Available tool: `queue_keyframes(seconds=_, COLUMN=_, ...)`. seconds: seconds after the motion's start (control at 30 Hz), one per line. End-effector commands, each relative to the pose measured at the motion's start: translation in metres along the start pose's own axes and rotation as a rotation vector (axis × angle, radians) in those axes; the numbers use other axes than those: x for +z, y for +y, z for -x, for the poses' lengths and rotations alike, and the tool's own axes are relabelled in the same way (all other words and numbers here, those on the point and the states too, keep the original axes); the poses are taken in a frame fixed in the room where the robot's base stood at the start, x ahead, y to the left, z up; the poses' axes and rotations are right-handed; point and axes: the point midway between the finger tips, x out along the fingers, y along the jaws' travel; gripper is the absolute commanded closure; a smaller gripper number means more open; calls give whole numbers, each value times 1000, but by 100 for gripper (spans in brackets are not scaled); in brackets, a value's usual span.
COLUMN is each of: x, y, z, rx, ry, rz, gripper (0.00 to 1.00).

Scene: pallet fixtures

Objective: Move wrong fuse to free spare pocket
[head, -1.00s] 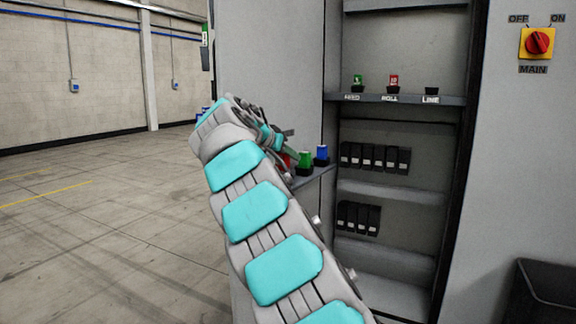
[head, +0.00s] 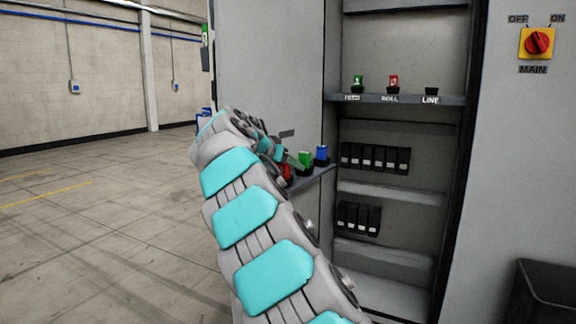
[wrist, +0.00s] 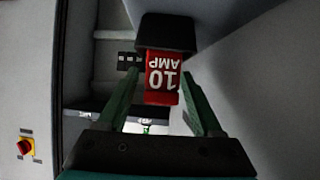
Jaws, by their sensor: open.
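A red fuse marked 10 AMP (wrist: 162,78) sits in a black holder (wrist: 167,32) in the wrist view, which looks upside down. My gripper (wrist: 160,92) is open, with one green finger on each side of this fuse; contact is not clear. In the head view, a red fuse (head: 287,171), a green fuse (head: 305,159) and a blue fuse (head: 321,153) stand on the side shelf, the red one partly hidden by my arm. In the cabinet, a green fuse (head: 358,82) stands at the left label and a red fuse (head: 393,82) at ROLL. The LINE holder (head: 431,91) looks empty.
The cabinet's label shelf (head: 450,100) is above two rows of black modules (head: 375,158). A yellow and red main switch (head: 537,43) is on the right panel. A dark bin (head: 545,290) stands at lower right. The floor at left is clear.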

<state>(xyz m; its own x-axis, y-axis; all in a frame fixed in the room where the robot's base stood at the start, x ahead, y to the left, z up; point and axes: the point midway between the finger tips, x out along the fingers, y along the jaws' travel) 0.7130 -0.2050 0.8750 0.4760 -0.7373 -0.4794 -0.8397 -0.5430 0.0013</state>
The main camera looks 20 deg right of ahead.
Motion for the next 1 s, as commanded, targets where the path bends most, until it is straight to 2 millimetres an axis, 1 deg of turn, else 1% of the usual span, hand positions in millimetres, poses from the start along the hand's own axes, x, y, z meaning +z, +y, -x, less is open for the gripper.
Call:
queue_keyframes(seconds=0.13, x=0, y=0, z=5, rx=-1, ry=1, rz=0, gripper=33)
queue_keyframes(seconds=0.23, x=-1, y=-1, z=18, rx=-2, ry=3, rz=0, gripper=33)
queue_keyframes(seconds=0.6, x=0, y=-2, z=91, rx=-6, ry=4, rz=1, gripper=33)
queue_keyframes(seconds=0.7, x=-1, y=-1, z=105, rx=-3, ry=2, rz=0, gripper=33)
queue_keyframes(seconds=0.83, x=-1, y=-1, z=117, rx=-2, ry=2, rz=0, gripper=33)
queue_keyframes(seconds=1.0, x=0, y=0, z=121, rx=-2, ry=1, rz=0, gripper=33)
